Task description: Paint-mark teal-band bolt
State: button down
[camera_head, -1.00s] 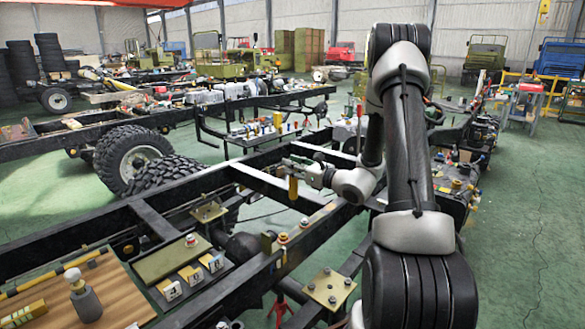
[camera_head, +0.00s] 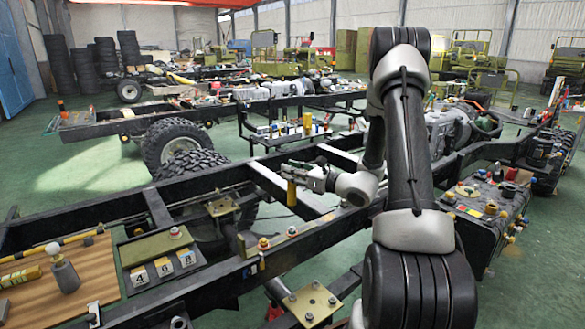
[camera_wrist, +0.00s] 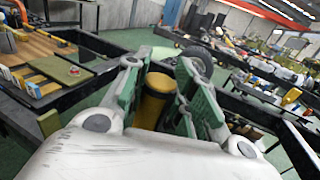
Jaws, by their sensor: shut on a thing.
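My gripper (camera_head: 292,172) is shut on a yellow marker-like cylinder (camera_head: 291,193), which hangs upright below the fingers over the dark chassis rails. In the wrist view the yellow cylinder (camera_wrist: 152,98) sits between the two green-grey fingers (camera_wrist: 158,85). Capped bolts stand on the near rail, one with a red and yellow top (camera_head: 263,243) and another (camera_head: 292,231) beside it. A tan plate (camera_head: 312,302) with several bolts sits nearer to me. The gripper is beyond these bolts and apart from them. I cannot make out a teal band on any bolt.
A wooden board (camera_head: 60,285) with a grey-based, white-knobbed tool (camera_head: 64,268) lies at left. Numbered blocks (camera_head: 163,266) stand beside an olive tray (camera_head: 155,248). A dark tank (camera_head: 490,215) with fittings is at right. Chassis rails (camera_head: 110,225) cross the area; green floor is open at far right.

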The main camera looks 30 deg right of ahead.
aim_at(292, 185)
jog(key=shift+f, duration=3.7)
jog(key=shift+r, duration=0.1)
jog(key=shift+r, duration=1)
jog(key=shift+r, duration=2.4)
